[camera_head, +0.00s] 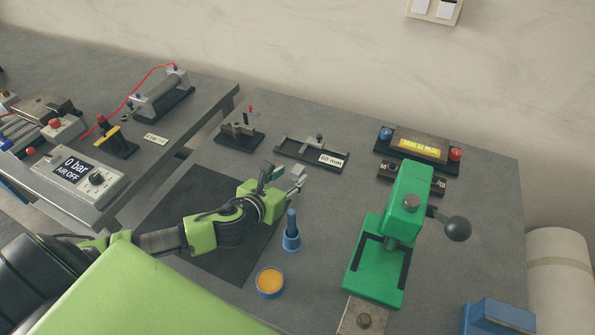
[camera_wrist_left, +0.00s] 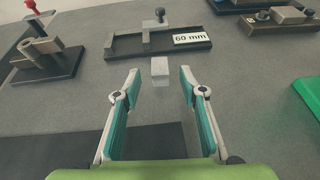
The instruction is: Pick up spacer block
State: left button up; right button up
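A small light-grey block, which looks like the spacer block (camera_wrist_left: 159,72), stands on the table in the left wrist view. It is just ahead of my left gripper and centred between its fingertips. My left gripper (camera_wrist_left: 160,88) is open and empty, with its teal-padded fingers on either side of the line to the block. In the head view, my left gripper (camera_head: 282,178) reaches in from the left over the table. A pale piece (camera_head: 298,171) shows by its fingertips there; I cannot tell clearly whether it is the block. My right gripper is not in view.
The fixture labelled 60 mm (camera_wrist_left: 130,45) lies just behind the block. A dark stand (camera_head: 240,135) is to its left. A green press (camera_head: 405,210), a blue holder (camera_head: 291,240) and an orange-topped tin (camera_head: 270,282) stand to the right and front. A dark mat (camera_head: 190,210) lies below my arm.

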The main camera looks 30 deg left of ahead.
aim_at(296, 171)
pick_arm(q)
jog(key=shift+x, duration=1.9)
jog(key=shift+c, duration=0.7)
grip_shut()
jog(key=shift+r, duration=0.1)
